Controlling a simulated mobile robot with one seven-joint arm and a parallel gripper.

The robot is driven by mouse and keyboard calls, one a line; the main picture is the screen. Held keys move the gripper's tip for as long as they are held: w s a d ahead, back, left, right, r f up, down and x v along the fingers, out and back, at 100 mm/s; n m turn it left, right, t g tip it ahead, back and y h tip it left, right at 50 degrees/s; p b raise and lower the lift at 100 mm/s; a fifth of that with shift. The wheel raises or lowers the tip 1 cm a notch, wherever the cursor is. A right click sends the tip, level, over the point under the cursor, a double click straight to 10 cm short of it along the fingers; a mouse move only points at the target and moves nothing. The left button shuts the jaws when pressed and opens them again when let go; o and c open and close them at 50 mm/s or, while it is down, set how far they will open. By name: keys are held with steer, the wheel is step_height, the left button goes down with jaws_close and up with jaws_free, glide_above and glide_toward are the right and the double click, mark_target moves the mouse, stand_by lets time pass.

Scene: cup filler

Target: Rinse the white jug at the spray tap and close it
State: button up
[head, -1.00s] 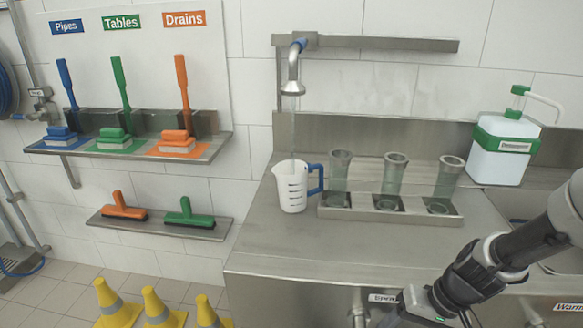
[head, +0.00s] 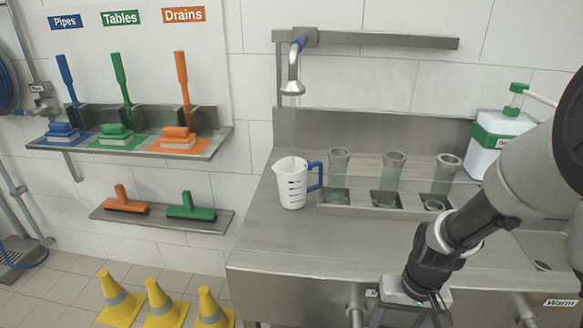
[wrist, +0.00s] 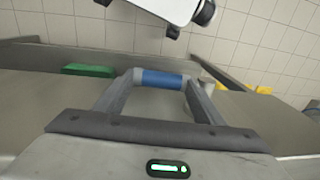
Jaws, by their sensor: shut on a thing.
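The white jug (head: 291,186) with a blue handle stands upright on the steel counter, below the spray tap (head: 292,80). The head view hides this lever behind the gripper.
A steel rack (head: 348,209) with several clear tubes stands right of the jug. A white and green dispenser (head: 492,142) is at the back right. Yellow cones (head: 163,306) stand on the floor at lower left. A "Warm" label (head: 561,302) is on the counter front.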

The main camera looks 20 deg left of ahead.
steer(key=shift+s+a+r+h, duration=0.1)
steer(key=shift+a+r+h, duration=0.1)
steer(key=shift+r+h, duration=0.2)
steer(key=shift+o, duration=0.2)
steer(key=shift+r+h, duration=0.1)
steer(key=shift+h, duration=0.3)
steer(key=shift+r, duration=0.1)
steer(key=shift+r, duration=0.15)
steer(key=o, duration=1.2)
steer(key=shift+t, duration=0.3)
step_height(320, 180, up, 17)
steer(key=a+p, duration=0.1)
steer(key=p, duration=0.3)
steer(key=shift+s+a+r, duration=0.15)
steer(key=shift+s+a, duration=0.05)
steer(key=shift+a, duration=0.1)
